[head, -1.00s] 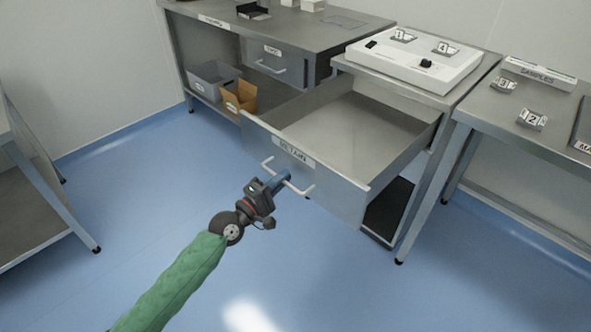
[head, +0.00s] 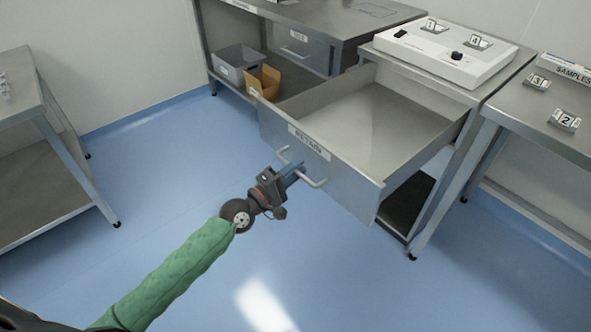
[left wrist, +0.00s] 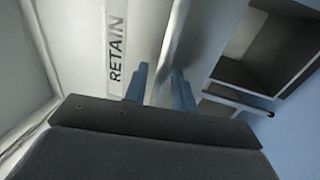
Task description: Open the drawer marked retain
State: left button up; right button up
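The drawer marked RETAIN (head: 345,183) stands well pulled out of its bench in the head view, and its inside looks empty. Its label (head: 309,142) also shows in the left wrist view (left wrist: 116,50). A pale bar handle (head: 318,183) is on its front. My left gripper (head: 293,172) is at this handle, and in the left wrist view its two blue fingers (left wrist: 160,85) lie on either side of the bar (left wrist: 174,40), closed around it. The exact finger contact is hard to see. My right gripper is in neither view.
A white control box (head: 445,50) sits on the bench above the drawer. Another closed drawer (head: 302,50) is behind at the left. A grey bin (head: 240,64) and a cardboard box (head: 264,82) stand on a low shelf. A steel table (head: 60,130) is at left; blue floor between is clear.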

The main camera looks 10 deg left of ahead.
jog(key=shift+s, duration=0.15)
